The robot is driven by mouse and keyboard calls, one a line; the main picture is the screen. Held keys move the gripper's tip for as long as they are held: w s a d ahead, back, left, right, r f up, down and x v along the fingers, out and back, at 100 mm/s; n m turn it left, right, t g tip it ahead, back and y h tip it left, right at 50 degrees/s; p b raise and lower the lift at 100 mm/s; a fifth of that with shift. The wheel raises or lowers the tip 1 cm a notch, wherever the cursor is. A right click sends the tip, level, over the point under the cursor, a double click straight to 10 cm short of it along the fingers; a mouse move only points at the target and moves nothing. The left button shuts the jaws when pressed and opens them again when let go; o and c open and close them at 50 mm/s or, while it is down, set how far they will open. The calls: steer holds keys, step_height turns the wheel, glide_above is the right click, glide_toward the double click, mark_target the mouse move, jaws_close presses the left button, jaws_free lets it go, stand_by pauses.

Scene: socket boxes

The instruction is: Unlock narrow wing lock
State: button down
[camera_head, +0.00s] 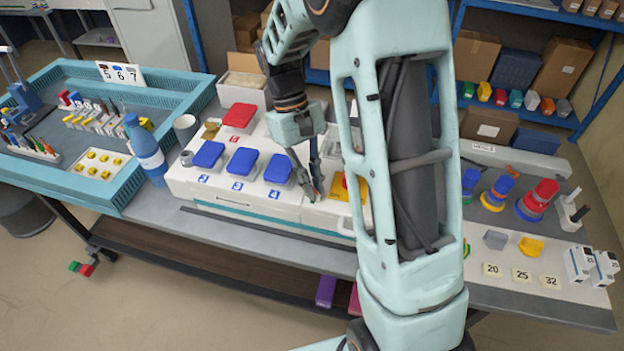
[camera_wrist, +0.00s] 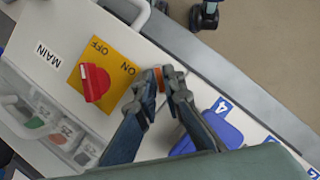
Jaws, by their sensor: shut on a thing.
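The narrow wing lock appears as a small orange-red piece (camera_wrist: 157,80) between my fingertips in the wrist view, beside the yellow plate; most of it is hidden by the fingers. My gripper (camera_wrist: 167,78) is shut on it. In the head view my gripper (camera_head: 314,190) points down at the front part of the white box panel (camera_head: 225,189), between the blue cover marked 4 (camera_head: 278,167) and the yellow plate. The lock itself cannot be made out there.
A red rotary switch (camera_wrist: 95,83) sits on a yellow ON/OFF plate (camera_wrist: 121,70) labelled MAIN, close to my fingers. A blue cover (camera_wrist: 222,126) lies on the other side. A blue bottle (camera_head: 146,150) and teal tray (camera_head: 105,191) stand left.

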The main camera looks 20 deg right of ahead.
steer(key=m+y, duration=0.1)
steer(key=m, duration=0.1)
steer(key=m+y+p, duration=0.1)
steer(key=m, duration=0.2)
steer(key=shift+d+r+m, duration=0.1)
steer(key=shift+d+m, duration=0.1)
steer(key=shift+m, duration=0.1)
steer(key=shift+m+t+y+p, duration=0.3)
steer(key=shift+m+y, duration=0.6)
steer(key=shift+m, duration=1.2)
steer(key=shift+d, duration=0.1)
steer(key=c, duration=2)
jaws_free()
steer(key=shift+c, duration=0.2)
steer(key=v, duration=1.2)
steer(key=shift+w, duration=0.1)
